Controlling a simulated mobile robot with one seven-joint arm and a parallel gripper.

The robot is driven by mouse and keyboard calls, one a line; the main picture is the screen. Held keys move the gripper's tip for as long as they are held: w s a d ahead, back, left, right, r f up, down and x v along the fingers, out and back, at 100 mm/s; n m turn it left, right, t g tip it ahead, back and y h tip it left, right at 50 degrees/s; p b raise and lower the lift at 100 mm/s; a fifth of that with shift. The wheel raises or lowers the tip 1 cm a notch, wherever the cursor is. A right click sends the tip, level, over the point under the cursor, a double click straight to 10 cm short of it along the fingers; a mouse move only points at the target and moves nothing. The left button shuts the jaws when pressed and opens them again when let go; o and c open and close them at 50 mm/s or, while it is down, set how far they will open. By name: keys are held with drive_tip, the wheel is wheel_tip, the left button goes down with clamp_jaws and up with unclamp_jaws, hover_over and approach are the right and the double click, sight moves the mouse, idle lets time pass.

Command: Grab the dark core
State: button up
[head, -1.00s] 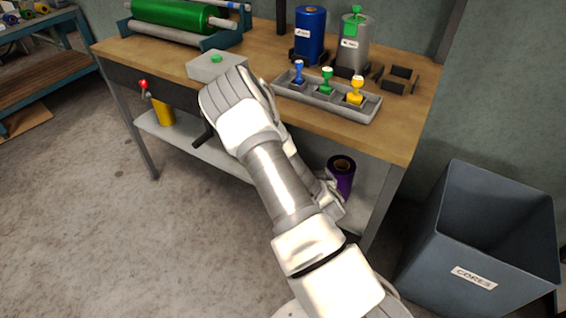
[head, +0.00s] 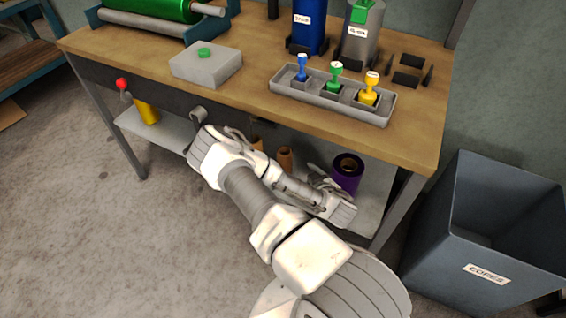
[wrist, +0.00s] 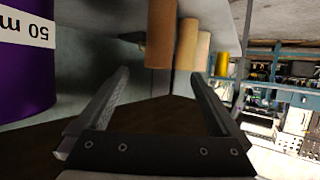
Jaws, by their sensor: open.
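Several cardboard cores stand on the lower shelf. The wrist view appears upside down, and there the darkest brown core (wrist: 160,35) is nearest and paler cores (wrist: 187,45) stand beyond it. In the head view a brown core (head: 286,158) shows behind my arm, with another partly hidden beside it. My gripper (wrist: 160,88) is open and empty, its two fingers reaching towards the cores. The darkest core lies ahead of the gap between the fingertips and looks apart from them. In the head view my arm bends down to the shelf, and the fingers are hard to make out.
A purple roll (head: 346,173) stands close by the gripper; it fills one side of the wrist view (wrist: 25,60). A yellow roll (head: 147,112) stands at the shelf's far left. The benchtop (head: 240,105) overhangs the shelf. A grey bin (head: 490,230) labelled CORES stands right.

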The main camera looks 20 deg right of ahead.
sight(287, 160)
drive_tip(key=b+x, duration=0.3)
drive_tip(key=x, duration=0.7)
drive_tip(key=shift+w+f, duration=0.2)
drive_tip(key=shift+f, duration=0.05)
drive_tip(key=b+x, duration=0.3)
drive_tip(key=x, duration=0.1)
drive_tip(key=shift+w+f, duration=0.25)
drive_tip(key=shift+w, duration=0.4)
drive_tip(key=c, duration=1.4)
drive_tip(key=shift+c, duration=0.2)
